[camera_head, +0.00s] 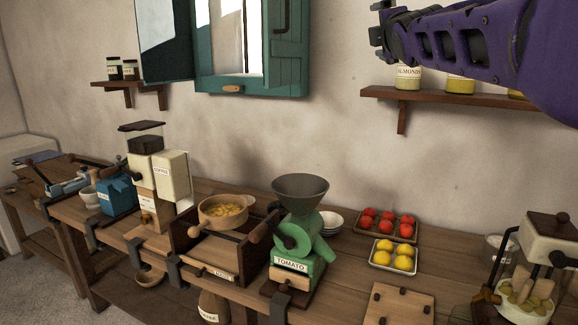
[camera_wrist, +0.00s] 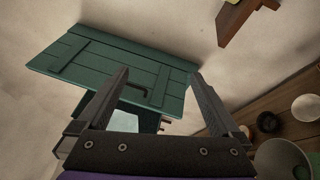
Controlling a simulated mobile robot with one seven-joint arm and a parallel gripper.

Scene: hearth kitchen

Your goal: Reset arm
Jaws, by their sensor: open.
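My arm reaches in from the upper right of the head view, and my gripper (camera_head: 380,25) is at its left end, high in front of the wall shelf. In the wrist view my gripper (camera_wrist: 162,95) shows two dark fingers spread wide apart with nothing between them. Beyond the fingers is a green window shutter (camera_wrist: 120,70). The gripper is well above the worktop and touches nothing that I can see.
The wall shelf (camera_head: 375,93) with jars is close behind my arm. The green window (camera_head: 250,50) is left of it. Below, the worktop (camera_head: 340,265) holds a green tomato mill (camera_head: 297,240), a coffee grinder (camera_head: 157,180), a tray of lemons (camera_head: 395,256) and red tomatoes (camera_head: 387,222).

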